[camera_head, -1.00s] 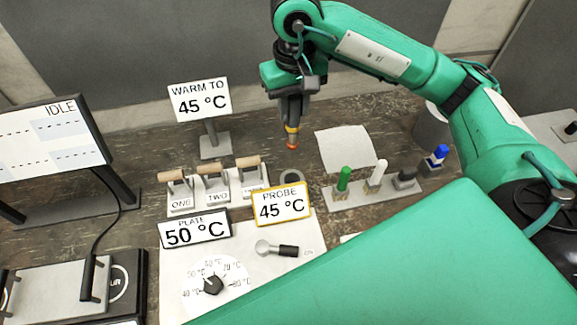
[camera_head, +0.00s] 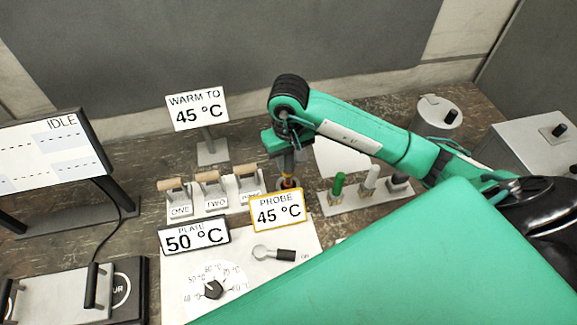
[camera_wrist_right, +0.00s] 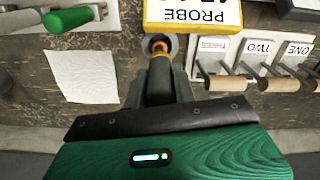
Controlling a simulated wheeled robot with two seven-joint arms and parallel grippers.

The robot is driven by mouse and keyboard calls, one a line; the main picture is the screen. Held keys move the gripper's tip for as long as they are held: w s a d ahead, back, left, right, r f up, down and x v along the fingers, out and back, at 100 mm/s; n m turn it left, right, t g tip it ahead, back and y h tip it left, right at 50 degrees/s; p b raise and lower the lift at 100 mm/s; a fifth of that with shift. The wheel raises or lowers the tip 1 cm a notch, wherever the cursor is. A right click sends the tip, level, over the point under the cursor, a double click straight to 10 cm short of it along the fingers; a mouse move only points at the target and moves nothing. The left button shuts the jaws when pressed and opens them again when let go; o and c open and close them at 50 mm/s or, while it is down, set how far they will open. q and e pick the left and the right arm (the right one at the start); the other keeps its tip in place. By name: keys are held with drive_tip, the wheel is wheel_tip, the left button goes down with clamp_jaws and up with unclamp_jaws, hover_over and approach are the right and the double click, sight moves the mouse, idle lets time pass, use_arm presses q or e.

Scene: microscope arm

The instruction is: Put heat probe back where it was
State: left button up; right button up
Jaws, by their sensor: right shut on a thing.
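The heat probe (camera_head: 288,182) is dark with a yellow band and an orange lower end. My right gripper (camera_head: 287,166) is shut on it and holds it pointing down. In the right wrist view the probe (camera_wrist_right: 158,78) runs away from the jaws, its orange end at the grey ring holder (camera_wrist_right: 151,40). Whether the tip is inside the ring or just above it I cannot tell. In the head view the ring is mostly hidden behind the probe and the yellow-framed PROBE 45 °C sign (camera_head: 278,211). My left gripper is not in view.
Three wooden-handled switches (camera_head: 212,192) stand left of the probe. A rack (camera_head: 350,200) with green, white and dark pegs stands to the right, near a white sheet (camera_head: 330,160). The PLATE 50 °C sign (camera_head: 194,236) and dial (camera_head: 213,289) are in front.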

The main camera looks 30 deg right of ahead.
sight(289, 170)
drive_tip(key=shift+f+p, duration=0.7)
drive_tip(key=shift+f, duration=1.6)
drive_tip(key=shift+f+b, duration=0.25)
drive_tip(key=shift+b, duration=0.05)
drive_tip(key=o, duration=1)
drive_tip(key=shift+r, duration=0.1)
